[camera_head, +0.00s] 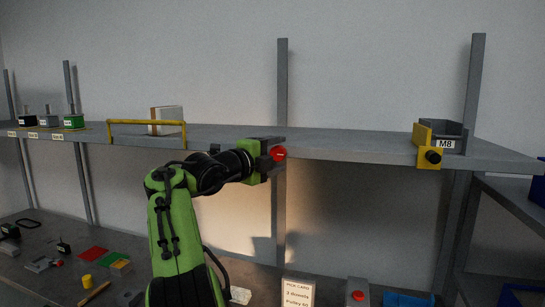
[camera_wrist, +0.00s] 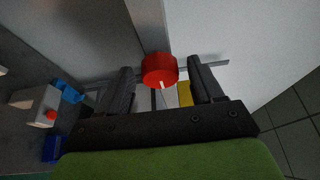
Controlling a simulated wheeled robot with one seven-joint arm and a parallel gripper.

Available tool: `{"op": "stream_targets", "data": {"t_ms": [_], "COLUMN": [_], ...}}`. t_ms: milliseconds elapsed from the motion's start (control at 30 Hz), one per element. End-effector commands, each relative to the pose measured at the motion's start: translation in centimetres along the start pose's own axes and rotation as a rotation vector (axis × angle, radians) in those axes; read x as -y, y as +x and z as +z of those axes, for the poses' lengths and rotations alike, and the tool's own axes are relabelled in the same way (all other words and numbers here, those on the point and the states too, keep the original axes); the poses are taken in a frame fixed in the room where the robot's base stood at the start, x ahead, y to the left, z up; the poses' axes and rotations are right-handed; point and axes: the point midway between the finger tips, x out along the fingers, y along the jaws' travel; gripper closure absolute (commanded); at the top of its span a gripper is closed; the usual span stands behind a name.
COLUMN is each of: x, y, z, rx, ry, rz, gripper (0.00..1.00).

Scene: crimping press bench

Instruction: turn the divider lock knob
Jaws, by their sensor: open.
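A round red knob (camera_head: 278,154) with a pale pointer line sits near the front edge of the shelf; it also shows in the wrist view (camera_wrist: 159,69). My gripper (camera_head: 267,160) is at the knob. In the wrist view its two dark fingers are open, one on each side of the knob, with a visible gap on both sides. In the head view my gripper partly hides the knob and its mounting. A black knob (camera_head: 433,156) on a yellow bracket (camera_head: 428,136) stands farther right, by a grey bin labelled M8 (camera_head: 448,130).
The grey shelf (camera_head: 345,144) crosses the view. A yellow rail (camera_head: 146,122) and white box (camera_head: 168,114) stand left of my gripper. Below are a pick card (camera_head: 298,292), a red-button box (camera_head: 357,292) and a blue tray (camera_head: 408,299). The shelf between my gripper and the bin is clear.

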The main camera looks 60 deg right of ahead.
Motion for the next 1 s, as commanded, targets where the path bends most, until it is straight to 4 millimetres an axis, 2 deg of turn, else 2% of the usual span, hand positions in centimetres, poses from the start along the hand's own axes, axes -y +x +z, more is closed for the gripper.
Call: {"op": "stream_targets", "data": {"t_ms": [67,167,567,800,1000], "x": [0.0,-0.2,-0.1,-0.1,0.0], "y": [-0.5,-2.4,-13.7,-15.6,-15.7], "z": [0.1,0.2,0.2,0.1,0.0], "rx": [0.002,0.006,0.007,0.001,-0.001], "ry": [0.001,0.002,0.001,-0.002,-0.001], "rz": [-0.001,-0.001,0.0,0.0,0.0], "gripper": [0.34,0.34,0.34,0.34,0.34]}}
